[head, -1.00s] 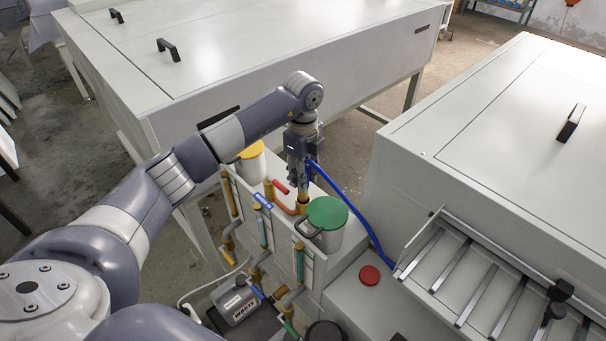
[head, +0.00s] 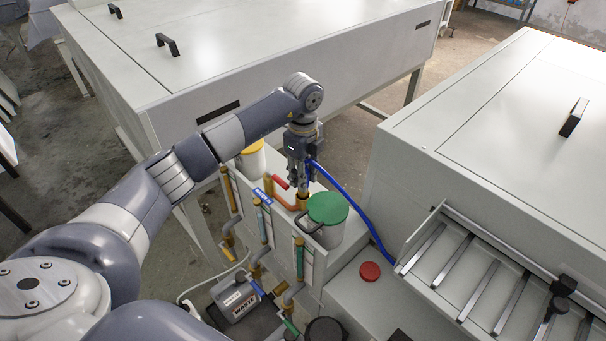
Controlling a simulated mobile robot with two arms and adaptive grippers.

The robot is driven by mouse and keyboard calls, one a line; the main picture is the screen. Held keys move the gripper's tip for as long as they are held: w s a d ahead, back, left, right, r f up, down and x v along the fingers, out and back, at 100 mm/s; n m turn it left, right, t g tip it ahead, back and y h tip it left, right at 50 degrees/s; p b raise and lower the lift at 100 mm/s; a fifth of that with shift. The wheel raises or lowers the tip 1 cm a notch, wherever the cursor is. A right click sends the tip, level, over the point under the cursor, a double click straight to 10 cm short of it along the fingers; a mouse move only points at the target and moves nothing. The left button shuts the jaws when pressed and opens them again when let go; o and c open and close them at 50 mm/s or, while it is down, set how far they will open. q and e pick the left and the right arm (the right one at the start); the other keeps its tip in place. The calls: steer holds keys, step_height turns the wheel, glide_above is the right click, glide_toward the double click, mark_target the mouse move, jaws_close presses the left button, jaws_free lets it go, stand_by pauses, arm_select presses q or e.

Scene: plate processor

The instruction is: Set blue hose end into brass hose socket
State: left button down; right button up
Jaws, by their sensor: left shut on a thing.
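My left gripper (head: 303,172) points down above the white tank unit, between the yellow-lidded and green-lidded containers. It is shut on the blue hose end, and the blue hose (head: 347,195) runs from it down to the right. The fingers hide most of the hose end. A brass fitting (head: 302,197), which looks like the hose socket, stands directly below the fingertips. I cannot tell whether the hose end is inside it or just above it. My right gripper is not in view.
A green-lidded container (head: 327,208) stands close to the right of the gripper. A yellow-lidded container (head: 252,160) is behind. A red knob (head: 370,271) and a slatted rack (head: 470,270) are at right.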

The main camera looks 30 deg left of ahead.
arm_select(q)
steer(key=shift+f+b, duration=0.55)
steer(key=shift+f, duration=0.55)
steer(key=c, duration=1.2)
jaws_free()
steer(key=shift+o, duration=0.4)
steer(key=o, duration=0.5)
